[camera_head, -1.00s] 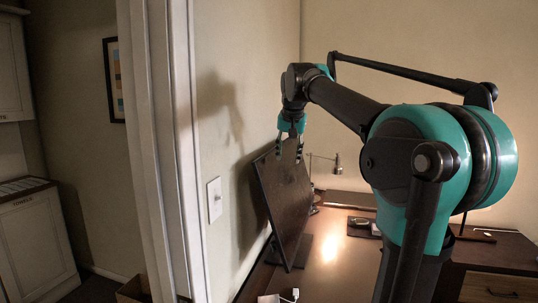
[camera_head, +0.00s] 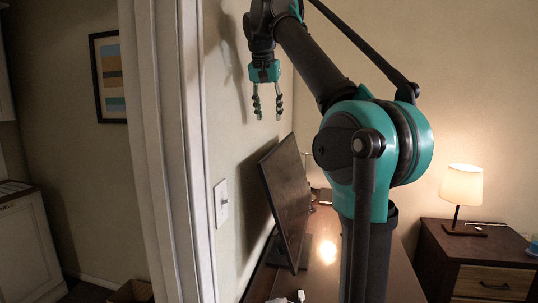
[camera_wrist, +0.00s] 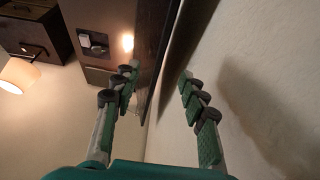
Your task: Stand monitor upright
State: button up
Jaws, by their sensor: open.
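The monitor (camera_head: 288,195) is a dark, thin panel on a flat base (camera_head: 287,256). In the head view it stands on the desk close to the wall and looks tilted, its top leaning left. My gripper (camera_head: 267,116) is open and empty, pointing down above the monitor's top edge with a clear gap. In the wrist view the monitor (camera_wrist: 154,50) is a dark, narrow strip seen nearly edge-on beyond my open gripper (camera_wrist: 157,80). Nothing is between the fingers.
The brown desk (camera_head: 325,250) has a bright lamp reflection. Small white items (camera_head: 300,296) lie at its near edge. The wall with a light switch (camera_head: 221,203) is close on the left. A lit lamp (camera_head: 461,186) stands on a drawer cabinet (camera_head: 485,268) at the right.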

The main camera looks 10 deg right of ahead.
aim_at(273, 151)
jog(key=x, duration=1.6)
jog(key=shift+w+a+f, duration=0.1)
jog(key=shift+w+f, duration=0.05)
jog(key=shift+c, duration=0.5)
grip_shut()
